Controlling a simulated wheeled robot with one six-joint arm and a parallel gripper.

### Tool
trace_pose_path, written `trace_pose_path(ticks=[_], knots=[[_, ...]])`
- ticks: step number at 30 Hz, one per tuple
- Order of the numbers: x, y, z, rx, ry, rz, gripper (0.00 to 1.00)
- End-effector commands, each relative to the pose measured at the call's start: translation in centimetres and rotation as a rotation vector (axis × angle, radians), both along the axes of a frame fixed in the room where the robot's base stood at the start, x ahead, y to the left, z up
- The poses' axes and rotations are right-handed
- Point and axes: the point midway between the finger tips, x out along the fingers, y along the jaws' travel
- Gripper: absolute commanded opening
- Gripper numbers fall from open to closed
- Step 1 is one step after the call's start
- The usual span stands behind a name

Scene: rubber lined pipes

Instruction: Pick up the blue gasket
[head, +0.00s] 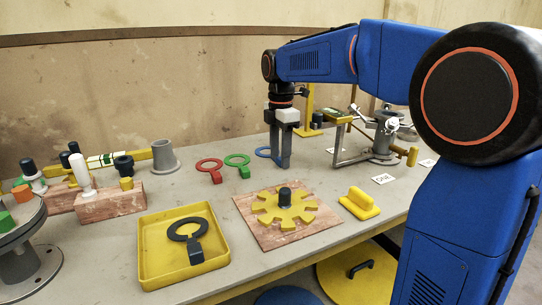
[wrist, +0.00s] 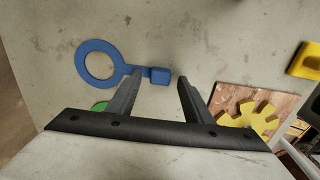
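The blue gasket (head: 263,153) lies flat on the table, to the right of the green gasket and partly hidden behind my gripper in the head view. In the wrist view the blue gasket (wrist: 98,64) shows whole: a ring at the left and a short handle with a block-like tab at its right end. My gripper (head: 283,166) points down over the table. In the wrist view my gripper (wrist: 160,80) is open, its two fingers apart with nothing between them. The tab lies just beyond the fingertips, in line with the gap; I cannot tell the height between them.
The green gasket (head: 238,161) and red gasket (head: 210,165) lie to the left. A yellow tray (head: 150,267) holds a black gasket (head: 188,235). A yellow gear (head: 268,207) sits on a wooden board (head: 255,232). A metal fixture (head: 380,148) stands to the right.

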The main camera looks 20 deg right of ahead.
Motion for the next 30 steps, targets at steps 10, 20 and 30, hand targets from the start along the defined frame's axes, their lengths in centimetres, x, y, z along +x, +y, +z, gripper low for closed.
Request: trace_pose_path(ticks=[10,20,30], knots=[[0.0,0.0,0.0,0.000,0.000,0.000,0.01],[0.1,0.0,2.2,0.001,-0.003,0.000,0.01],[0.1,0.0,8.1,0.000,-0.002,0.000,0.01]])
